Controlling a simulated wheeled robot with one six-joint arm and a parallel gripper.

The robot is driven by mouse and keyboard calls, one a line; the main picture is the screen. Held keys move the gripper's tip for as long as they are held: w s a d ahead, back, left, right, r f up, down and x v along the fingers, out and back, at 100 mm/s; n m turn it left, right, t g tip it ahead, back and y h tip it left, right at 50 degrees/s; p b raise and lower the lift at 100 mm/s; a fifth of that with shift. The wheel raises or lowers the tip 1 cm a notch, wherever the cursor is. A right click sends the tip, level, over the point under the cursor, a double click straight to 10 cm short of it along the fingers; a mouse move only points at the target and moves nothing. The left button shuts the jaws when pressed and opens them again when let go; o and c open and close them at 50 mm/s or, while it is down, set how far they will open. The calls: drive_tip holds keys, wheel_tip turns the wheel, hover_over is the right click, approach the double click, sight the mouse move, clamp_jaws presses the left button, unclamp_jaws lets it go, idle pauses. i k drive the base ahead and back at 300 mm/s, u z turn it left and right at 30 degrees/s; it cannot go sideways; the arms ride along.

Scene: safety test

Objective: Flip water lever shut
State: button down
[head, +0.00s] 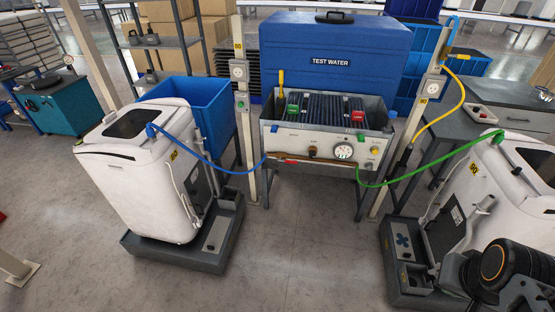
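A yellow lever (281,84) stands upright at the left end of the grey test bench (283,140), below and in front of the blue tank (310,68) labelled TEST WATER. Whether this is the water lever cannot be read from any label. The bench front carries a round gauge (343,151), a dark knob (312,151) and a small yellow button (375,150). A green piece and a red piece sit on top of the bench. Dark links of my arm show at the bottom right, well away from the lever. My gripper's fingers are not visible.
A white appliance (135,175) stands on a grey base at left, with a blue hose (205,160) to the bench. Another white appliance (478,190) stands at right, with a green hose (430,163). Posts flank the bench. The floor (300,250) in front is clear.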

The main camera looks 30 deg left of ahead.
sight(280, 161)
drive_tip(key=u, duration=1)
drive_tip(key=i, duration=1.25)
drive_tip(key=u, duration=1.15)
